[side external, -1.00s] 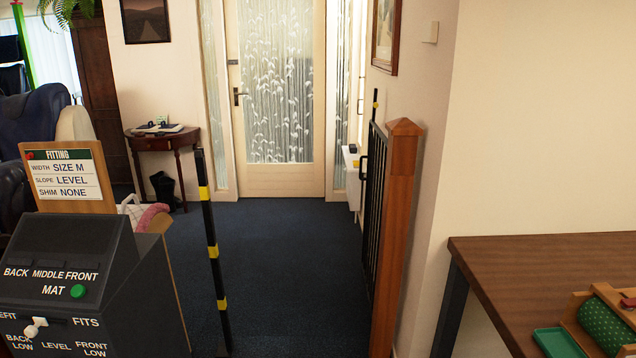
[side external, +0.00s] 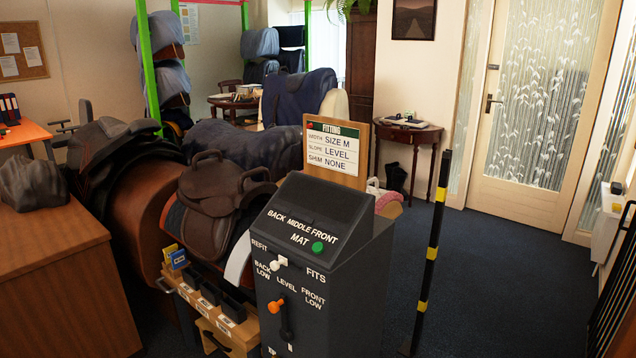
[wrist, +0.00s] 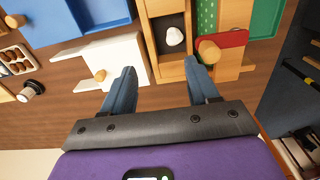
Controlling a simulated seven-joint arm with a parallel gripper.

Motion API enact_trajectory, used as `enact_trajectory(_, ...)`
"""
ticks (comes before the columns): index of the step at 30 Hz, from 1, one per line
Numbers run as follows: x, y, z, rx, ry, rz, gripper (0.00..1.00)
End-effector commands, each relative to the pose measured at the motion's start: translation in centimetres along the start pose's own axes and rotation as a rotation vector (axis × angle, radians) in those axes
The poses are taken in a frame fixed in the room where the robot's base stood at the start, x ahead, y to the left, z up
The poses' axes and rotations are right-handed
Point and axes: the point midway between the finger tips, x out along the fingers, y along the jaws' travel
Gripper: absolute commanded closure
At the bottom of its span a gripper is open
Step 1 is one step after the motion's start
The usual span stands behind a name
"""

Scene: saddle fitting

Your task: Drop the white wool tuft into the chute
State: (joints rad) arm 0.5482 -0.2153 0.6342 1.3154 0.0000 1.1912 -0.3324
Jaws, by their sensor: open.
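In the wrist view a small white tuft (wrist: 174,36) lies in a dark-lined compartment of a wooden holder (wrist: 147,38). My gripper (wrist: 160,68), with blue fingers, is open and empty. Its fingertips point toward the holder, and the tuft shows beyond them, between and apart from them. My gripper and the tuft are not in the side external view. I cannot tell which thing is the chute in either view.
In the wrist view a white piece with a wooden knob (wrist: 112,62), a blue tray (wrist: 60,17) and a red piece (wrist: 228,40) flank the holder. The side view shows a grey lettered console (side external: 325,255), a brown saddle (side external: 213,205) and a striped post (side external: 434,245).

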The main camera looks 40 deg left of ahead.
Motion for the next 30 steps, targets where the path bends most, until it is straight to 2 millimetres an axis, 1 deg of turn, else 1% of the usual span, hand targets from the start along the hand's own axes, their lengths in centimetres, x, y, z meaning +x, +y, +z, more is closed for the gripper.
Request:
enact_trajectory(1,-1.2,0.0,-0.1,0.000,0.005,0.002,0.41)
enact_trajectory(3,-2.7,0.0,-0.1,0.000,0.005,0.002,0.41)
enact_trajectory(9,-6.9,0.0,-0.1,0.000,0.004,0.002,0.41)
enact_trajectory(13,-9.3,0.0,-0.1,-0.001,0.004,0.001,0.41)
enact_trajectory(18,-11.0,0.1,0.0,0.000,0.001,0.000,0.41)
enact_trajectory(21,-11.5,0.0,0.0,0.000,0.000,0.000,0.41)
enact_trajectory(30,-11.9,0.0,0.0,0.000,-0.001,0.000,0.41)
